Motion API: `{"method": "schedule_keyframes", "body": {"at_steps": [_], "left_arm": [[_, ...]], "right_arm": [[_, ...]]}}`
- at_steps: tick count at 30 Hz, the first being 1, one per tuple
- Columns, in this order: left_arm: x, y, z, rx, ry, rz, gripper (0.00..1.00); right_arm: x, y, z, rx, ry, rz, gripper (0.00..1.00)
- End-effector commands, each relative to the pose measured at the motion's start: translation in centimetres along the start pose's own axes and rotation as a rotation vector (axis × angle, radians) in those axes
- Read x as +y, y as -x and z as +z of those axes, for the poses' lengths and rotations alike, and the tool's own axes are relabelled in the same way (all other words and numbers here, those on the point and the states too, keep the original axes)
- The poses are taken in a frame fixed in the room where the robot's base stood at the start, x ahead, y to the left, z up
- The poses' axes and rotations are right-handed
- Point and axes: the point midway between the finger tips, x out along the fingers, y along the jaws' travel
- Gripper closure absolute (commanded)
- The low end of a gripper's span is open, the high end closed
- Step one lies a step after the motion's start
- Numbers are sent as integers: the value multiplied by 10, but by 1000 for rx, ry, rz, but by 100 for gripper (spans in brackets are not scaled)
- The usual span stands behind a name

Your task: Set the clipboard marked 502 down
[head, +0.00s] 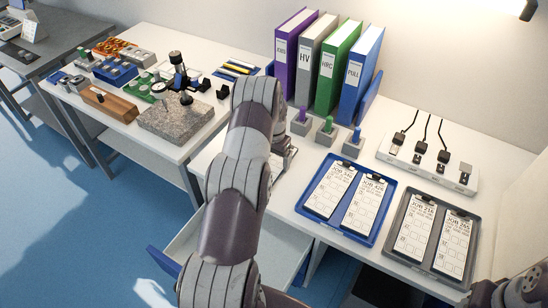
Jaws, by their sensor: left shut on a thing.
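My left arm reaches up across the middle of the head view and bends down over the table. Its gripper (286,158) is mostly hidden behind the arm, just left of the blue tray. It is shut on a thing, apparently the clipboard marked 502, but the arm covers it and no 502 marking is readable. The blue tray (312,226) holds two clipboards side by side. The grey tray (390,245) holds two more, marked JOB 216 (414,233) and what looks like JOB 365 (453,246). My right gripper is out of view; only part of that arm shows at bottom right.
Purple, grey, green and blue binders (361,70) stand at the back. Three stamps on grey blocks (326,131) stand before them. A white strip with black cables (428,165) lies behind the trays. A granite block (176,122) is on the left table. An open drawer (196,246) juts out below.

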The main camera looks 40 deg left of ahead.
Motion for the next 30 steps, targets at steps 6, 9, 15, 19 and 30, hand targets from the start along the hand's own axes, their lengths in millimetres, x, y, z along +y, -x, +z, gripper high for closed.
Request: {"method": "schedule_keyframes", "body": {"at_steps": [6,9,15,19,30], "left_arm": [[0,-2,0,0,0,0,0],[0,-2,0,0,0,0,0],[0,11,-1,3,0,-1,0],[0,39,-2,5,0,-2,0],[0,116,0,2,0,-1,0]], "right_arm": [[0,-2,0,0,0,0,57],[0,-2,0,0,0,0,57],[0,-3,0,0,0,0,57],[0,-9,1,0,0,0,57],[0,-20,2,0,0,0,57]]}}
